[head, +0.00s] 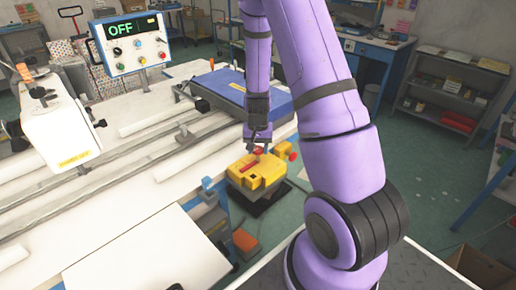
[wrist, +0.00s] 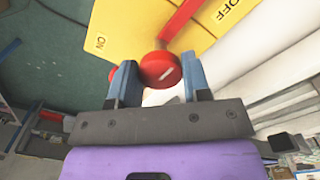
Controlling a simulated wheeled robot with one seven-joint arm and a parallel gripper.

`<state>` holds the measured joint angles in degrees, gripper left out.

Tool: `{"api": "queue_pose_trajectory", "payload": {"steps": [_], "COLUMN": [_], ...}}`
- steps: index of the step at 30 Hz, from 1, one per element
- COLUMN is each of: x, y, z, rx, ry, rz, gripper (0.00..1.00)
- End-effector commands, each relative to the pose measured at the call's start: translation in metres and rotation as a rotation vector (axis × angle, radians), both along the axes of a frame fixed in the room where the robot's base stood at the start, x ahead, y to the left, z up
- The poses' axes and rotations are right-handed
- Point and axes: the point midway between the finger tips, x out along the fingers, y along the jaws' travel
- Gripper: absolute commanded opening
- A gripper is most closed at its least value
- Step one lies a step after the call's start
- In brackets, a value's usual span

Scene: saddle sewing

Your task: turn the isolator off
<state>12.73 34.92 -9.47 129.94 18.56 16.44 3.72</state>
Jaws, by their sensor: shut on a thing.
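The isolator is a yellow box (head: 257,178) at the edge of the white sewing table, with a red lever (head: 250,163) on top. The lever's round red knob (wrist: 160,70) sits between my fingers, closer to the ON label. My gripper (head: 257,147) is shut on this knob; it also shows in the wrist view (wrist: 158,82). The lever's pivot is out of the wrist view.
A control box (head: 130,45) with a display reading OFF stands at the back left. A white sewing head (head: 60,130) is at left. A blue panel (head: 235,90) lies behind my gripper. A red button (head: 292,155) sticks out at the isolator's right.

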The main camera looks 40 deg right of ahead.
Motion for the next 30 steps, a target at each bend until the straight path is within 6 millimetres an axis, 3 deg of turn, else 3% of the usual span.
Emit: {"api": "queue_pose_trajectory", "payload": {"steps": [7,8,10,11,22,30], "x": [0.001,0.001,0.001,0.001,0.0,0.002], "y": [0.0,0.0,0.0,0.0,0.0,0.0], "z": [0.0,0.0,0.0,0.0,0.005,0.045], "rx": [-0.001,-0.001,-0.001,-0.001,-0.001,-0.003], "ry": [-0.002,-0.002,-0.002,-0.002,-0.001,-0.006], "rz": [-0.002,-0.002,-0.001,-0.001,0.001,0.002], "gripper": [0.01,0.51,0.67,0.7,0.7,0.7]}}
